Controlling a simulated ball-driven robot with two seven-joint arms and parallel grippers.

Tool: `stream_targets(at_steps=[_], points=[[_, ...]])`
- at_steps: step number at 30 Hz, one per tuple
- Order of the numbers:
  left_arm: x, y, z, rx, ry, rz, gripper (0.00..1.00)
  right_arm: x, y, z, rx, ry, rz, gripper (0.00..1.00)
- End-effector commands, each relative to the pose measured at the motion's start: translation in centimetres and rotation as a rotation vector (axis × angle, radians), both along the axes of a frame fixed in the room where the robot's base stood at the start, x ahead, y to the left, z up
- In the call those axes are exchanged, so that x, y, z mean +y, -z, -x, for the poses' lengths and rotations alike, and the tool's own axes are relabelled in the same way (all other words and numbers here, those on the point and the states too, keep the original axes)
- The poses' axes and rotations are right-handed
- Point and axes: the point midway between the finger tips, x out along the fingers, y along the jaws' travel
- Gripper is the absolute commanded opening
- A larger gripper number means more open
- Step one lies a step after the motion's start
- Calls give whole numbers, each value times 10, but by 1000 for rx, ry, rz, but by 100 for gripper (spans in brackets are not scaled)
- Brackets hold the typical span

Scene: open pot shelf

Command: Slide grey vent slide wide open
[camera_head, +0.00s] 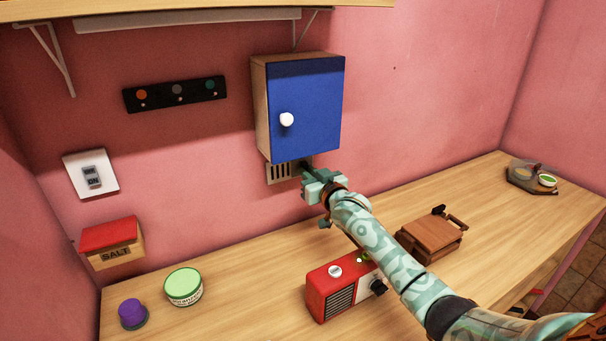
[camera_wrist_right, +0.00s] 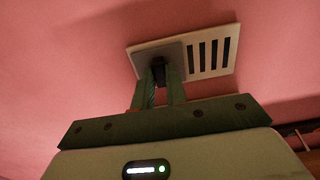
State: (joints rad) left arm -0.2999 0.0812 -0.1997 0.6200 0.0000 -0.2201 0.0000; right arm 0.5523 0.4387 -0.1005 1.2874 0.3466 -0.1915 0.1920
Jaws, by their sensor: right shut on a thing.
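The vent (camera_head: 278,174) is a pale slotted plate on the pink wall just below the blue cabinet. It also shows in the right wrist view, with several dark slots uncovered on the right of the plate (camera_wrist_right: 233,48). The grey vent slide (camera_wrist_right: 146,54) covers the left part of the plate there. My right gripper (camera_wrist_right: 160,84) is shut on the slide's dark knob (camera_wrist_right: 158,68). In the head view my right gripper (camera_head: 307,172) is at the vent's right end and hides the slide. My left gripper is not in view.
The blue cabinet (camera_head: 305,108) with a white knob hangs close above my right gripper. A green-lidded tub (camera_head: 184,287) is at the left.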

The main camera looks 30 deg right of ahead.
Motion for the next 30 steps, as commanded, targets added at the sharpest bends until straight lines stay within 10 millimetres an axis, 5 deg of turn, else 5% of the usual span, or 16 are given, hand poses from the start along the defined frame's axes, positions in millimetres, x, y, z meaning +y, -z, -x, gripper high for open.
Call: stream_targets(at_steps=[3, 4, 6, 16, 30], points=[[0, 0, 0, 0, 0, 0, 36, -2, 0, 0, 1, 4, 3, 0], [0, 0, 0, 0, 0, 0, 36, -3, 0, 0, 1, 5, 3, 22], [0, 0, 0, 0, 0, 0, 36, -2, 0, 0, 0, 4, 3, 36], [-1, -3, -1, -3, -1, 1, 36, -1, -1, 5, 0, 2, 1, 36], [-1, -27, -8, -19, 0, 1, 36, 2, -1, 74, 0, 4, 2, 36]])
